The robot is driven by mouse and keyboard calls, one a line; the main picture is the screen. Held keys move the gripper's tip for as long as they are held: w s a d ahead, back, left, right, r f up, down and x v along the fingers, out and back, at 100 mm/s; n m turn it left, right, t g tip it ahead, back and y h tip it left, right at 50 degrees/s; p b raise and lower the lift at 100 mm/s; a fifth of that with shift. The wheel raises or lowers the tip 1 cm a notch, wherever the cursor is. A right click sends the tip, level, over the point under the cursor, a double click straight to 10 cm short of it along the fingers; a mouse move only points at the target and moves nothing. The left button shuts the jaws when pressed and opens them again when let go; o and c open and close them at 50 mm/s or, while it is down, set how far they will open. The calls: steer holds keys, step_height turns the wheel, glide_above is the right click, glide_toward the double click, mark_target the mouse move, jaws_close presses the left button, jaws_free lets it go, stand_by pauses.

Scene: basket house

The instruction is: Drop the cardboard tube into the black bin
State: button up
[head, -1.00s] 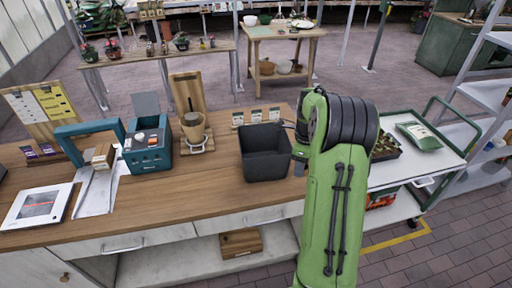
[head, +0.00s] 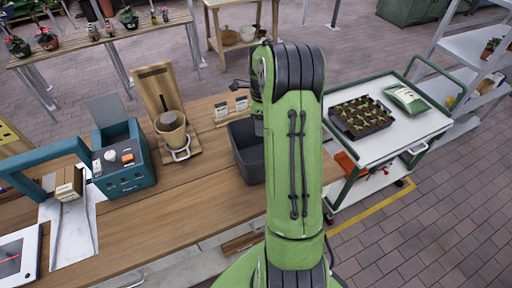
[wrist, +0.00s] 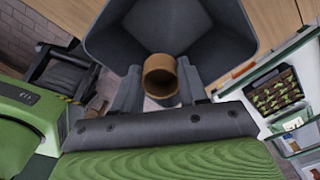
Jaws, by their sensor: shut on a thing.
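The black bin (head: 243,150), dark grey and open-topped, stands on the wooden bench, partly hidden behind my arm in the head view. In the wrist view the bin (wrist: 110,40) fills the upper middle. The cardboard tube (wrist: 160,66) is a short brown ring, seen end-on in the wrist view. My gripper (wrist: 158,84) is shut on it, a finger on each side. The tube overlaps the lower edge of the bin there; I cannot tell its height or whether it is over the opening. My arm hides gripper and tube in the head view.
Left of the bin stand a wooden stand with a pot (head: 171,130) and a teal box (head: 122,165). Small cards (head: 230,108) stand behind the bin. A white cart (head: 388,145) with a seedling tray (head: 359,117) stands to the right. Paved floor lies right of the cart.

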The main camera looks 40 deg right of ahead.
step_height(320, 180, down, 5)
steer(key=b, duration=0.3)
steer(key=shift+w, duration=0.15)
steer(key=o, duration=1.1)
step_height(320, 180, up, 16)
steer(key=shift+f+p, duration=0.1)
steer(key=shift+p, duration=0.7)
